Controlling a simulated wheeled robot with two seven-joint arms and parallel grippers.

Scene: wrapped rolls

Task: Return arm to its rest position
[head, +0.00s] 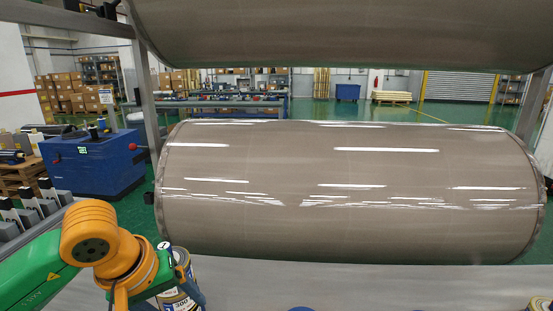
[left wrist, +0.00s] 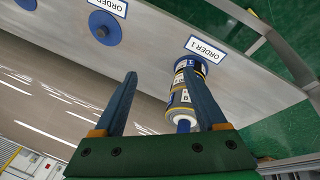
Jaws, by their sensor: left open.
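My left arm comes in from the left in the head view, with its orange joint in front of the shelf. My left gripper (left wrist: 159,73) is open, its two blue fingers spread apart in the left wrist view. A small wrapped roll (left wrist: 182,98) with a blue, white and yellow label stands by the right finger, partly covered by it; I cannot tell whether they touch. This roll also shows in the head view (head: 180,270), partly behind my arm. My right gripper is not in view.
A large grey-brown wrapped roll (head: 350,190) lies across a metal rack, with another above it. The pale shelf (left wrist: 160,45) carries an "ORDER 1" sign (left wrist: 206,48) and a blue disc (left wrist: 105,28). Another labelled item (head: 540,304) shows at the bottom right. A blue machine (head: 95,165) stands at left.

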